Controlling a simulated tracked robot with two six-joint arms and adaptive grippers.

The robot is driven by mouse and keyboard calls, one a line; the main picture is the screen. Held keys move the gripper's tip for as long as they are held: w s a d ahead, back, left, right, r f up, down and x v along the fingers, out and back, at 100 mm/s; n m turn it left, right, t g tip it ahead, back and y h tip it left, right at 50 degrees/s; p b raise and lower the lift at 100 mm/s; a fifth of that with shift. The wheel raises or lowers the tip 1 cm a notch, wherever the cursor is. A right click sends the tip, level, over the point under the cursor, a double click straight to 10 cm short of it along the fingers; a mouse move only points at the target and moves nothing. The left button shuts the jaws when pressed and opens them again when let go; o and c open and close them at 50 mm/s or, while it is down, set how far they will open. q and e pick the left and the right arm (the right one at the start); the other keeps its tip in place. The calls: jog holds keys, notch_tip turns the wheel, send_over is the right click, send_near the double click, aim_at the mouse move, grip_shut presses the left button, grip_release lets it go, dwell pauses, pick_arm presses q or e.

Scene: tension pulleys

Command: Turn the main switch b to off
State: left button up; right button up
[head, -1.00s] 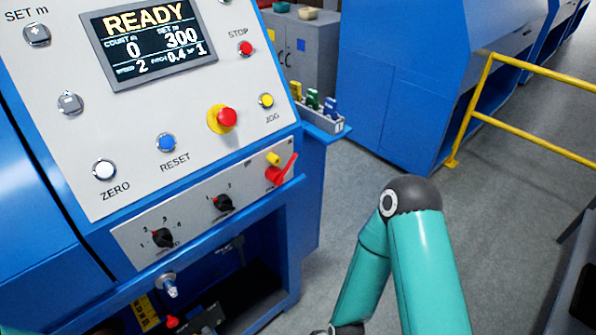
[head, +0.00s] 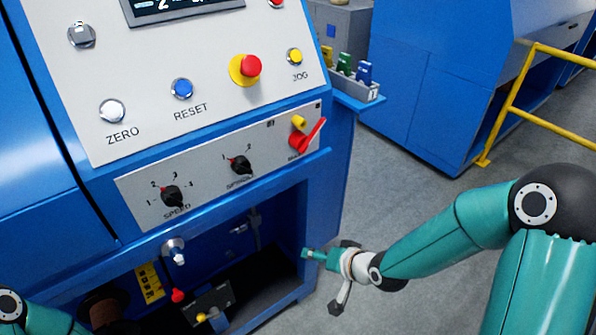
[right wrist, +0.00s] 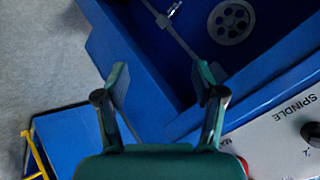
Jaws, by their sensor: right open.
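The main switch (head: 307,136) is a red lever at the right end of the lower grey panel, with a yellow part above it. The lever slants up to the right; its label below is partly covered. In the right wrist view, a bit of red (right wrist: 243,163) shows at the lower right beside my gripper's body. My left gripper is out of view.
The speed knob (head: 173,195) and spindle knob (head: 240,164) sit left of the switch. Above are the red emergency button (head: 249,67) and other buttons. A small shelf tray (head: 366,93) juts from the machine's right side. Open floor and a yellow rail (head: 510,105) lie right.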

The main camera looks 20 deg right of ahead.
jog(key=w+d+r+m+t+b, duration=0.25)
jog(key=w+r+t+b, duration=0.2)
jog(key=r, duration=0.35)
jog(key=t+b, duration=0.5)
jog(key=b, duration=0.1)
send_near(305, 149)
pick_arm(q)
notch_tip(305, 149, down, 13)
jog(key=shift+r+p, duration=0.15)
jog(key=shift+p, duration=0.15)
pick_arm(e)
jog(key=shift+g+y, duration=0.25)
jog(key=shift+y, duration=0.15)
jog(key=x, duration=1)
jog(key=shift+w+d+r, duration=0.15)
jog(key=shift+w+r, duration=0.05)
jog(key=shift+w, duration=0.2)
